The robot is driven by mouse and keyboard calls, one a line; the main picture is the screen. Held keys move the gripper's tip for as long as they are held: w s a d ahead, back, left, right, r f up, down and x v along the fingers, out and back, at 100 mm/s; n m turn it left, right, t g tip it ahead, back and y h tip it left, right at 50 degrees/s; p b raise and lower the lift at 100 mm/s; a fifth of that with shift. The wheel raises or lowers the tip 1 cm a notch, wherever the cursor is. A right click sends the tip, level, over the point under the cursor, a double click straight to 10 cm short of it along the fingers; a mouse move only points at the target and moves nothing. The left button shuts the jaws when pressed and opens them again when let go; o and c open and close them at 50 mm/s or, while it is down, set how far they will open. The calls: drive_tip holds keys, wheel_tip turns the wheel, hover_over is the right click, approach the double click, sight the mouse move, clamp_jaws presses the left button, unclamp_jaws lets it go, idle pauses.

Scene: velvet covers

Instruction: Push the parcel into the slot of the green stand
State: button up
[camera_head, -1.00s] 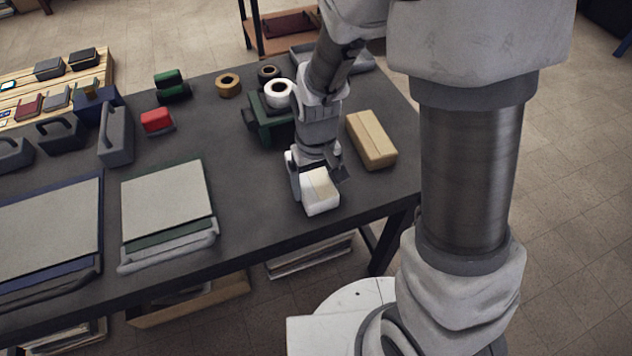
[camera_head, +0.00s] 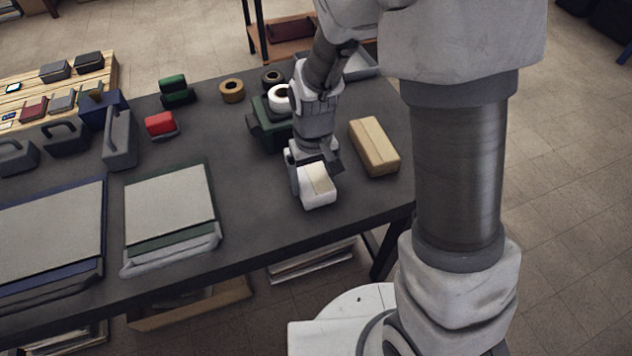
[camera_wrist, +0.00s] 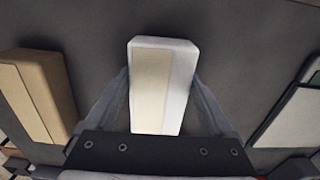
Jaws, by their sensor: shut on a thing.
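A white parcel (camera_head: 318,188) with a beige strip is held near the table's front edge. My gripper (camera_head: 313,172) points down and is shut on its sides. In the wrist view the white parcel (camera_wrist: 176,88) lies between the two fingers of my gripper (camera_wrist: 161,80). I cannot tell whether its underside touches the table. A dark green piece (camera_head: 272,134) with a white roll stands behind my gripper, partly hidden by it. A flat green-edged stand (camera_head: 170,205) with a grey top lies to the left. No slot shows clearly on either green thing.
A brown box (camera_head: 374,146) with a pale strip lies right of my gripper; it also shows in the wrist view (camera_wrist: 40,95). A blue-edged flat piece (camera_head: 50,230) lies far left. Bare table (camera_head: 245,205) separates the green-edged stand from the parcel.

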drive_tip(key=shift+w, duration=0.15)
drive_tip(key=shift+w+a, duration=0.25)
drive_tip(key=shift+w, duration=0.5)
drive_tip(key=shift+w+a, duration=0.2)
drive_tip(key=shift+w, duration=0.6)
drive_tip(key=shift+w+a, duration=0.25)
drive_tip(key=shift+w, duration=0.5)
drive_tip(key=o, duration=1.5)
drive_tip(key=shift+r, duration=0.15)
